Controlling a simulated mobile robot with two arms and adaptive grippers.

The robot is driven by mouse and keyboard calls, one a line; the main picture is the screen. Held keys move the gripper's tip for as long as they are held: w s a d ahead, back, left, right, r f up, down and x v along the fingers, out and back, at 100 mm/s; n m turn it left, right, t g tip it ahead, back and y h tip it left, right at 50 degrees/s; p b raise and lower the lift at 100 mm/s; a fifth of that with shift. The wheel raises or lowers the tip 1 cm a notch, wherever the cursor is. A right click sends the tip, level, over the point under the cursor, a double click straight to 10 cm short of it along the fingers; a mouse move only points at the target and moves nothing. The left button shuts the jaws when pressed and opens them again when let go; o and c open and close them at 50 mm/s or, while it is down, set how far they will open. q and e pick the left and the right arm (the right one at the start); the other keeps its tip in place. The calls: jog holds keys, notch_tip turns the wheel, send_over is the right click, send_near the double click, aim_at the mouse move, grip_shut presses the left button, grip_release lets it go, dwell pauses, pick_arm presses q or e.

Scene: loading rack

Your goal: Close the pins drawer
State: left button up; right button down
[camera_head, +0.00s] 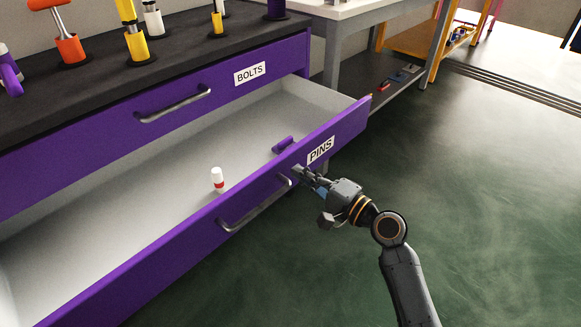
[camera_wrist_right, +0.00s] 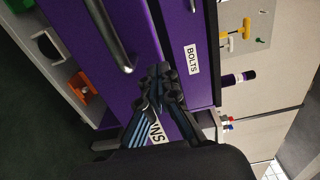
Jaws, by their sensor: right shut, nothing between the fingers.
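The pins drawer (camera_head: 185,255) has a purple front and stands far open in the head view, its pale inside showing. Its metal handle (camera_head: 255,208) runs along the front, left of the white PINS label (camera_head: 320,150). In the right wrist view the handle (camera_wrist_right: 110,35) is at the upper left, and the label (camera_wrist_right: 156,131) is partly hidden by my fingers. My right gripper (camera_head: 302,174) is shut and empty at the drawer front, just right of the handle and below the label. I cannot tell whether its fingertips touch the front. My left gripper is not in view.
A red and white pin (camera_head: 218,179) stands in the drawer, and a purple piece (camera_head: 283,145) lies near its front wall. The bolts drawer (camera_head: 180,120) above is shut. Tools stand on the black top (camera_head: 180,55). Green floor (camera_head: 500,200) is clear at right.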

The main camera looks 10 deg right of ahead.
aim_at(281, 162)
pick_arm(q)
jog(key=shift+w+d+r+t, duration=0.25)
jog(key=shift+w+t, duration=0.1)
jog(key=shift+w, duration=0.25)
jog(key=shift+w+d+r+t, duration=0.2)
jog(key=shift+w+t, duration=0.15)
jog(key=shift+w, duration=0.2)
pick_arm(e)
jog(key=shift+x, duration=1.95)
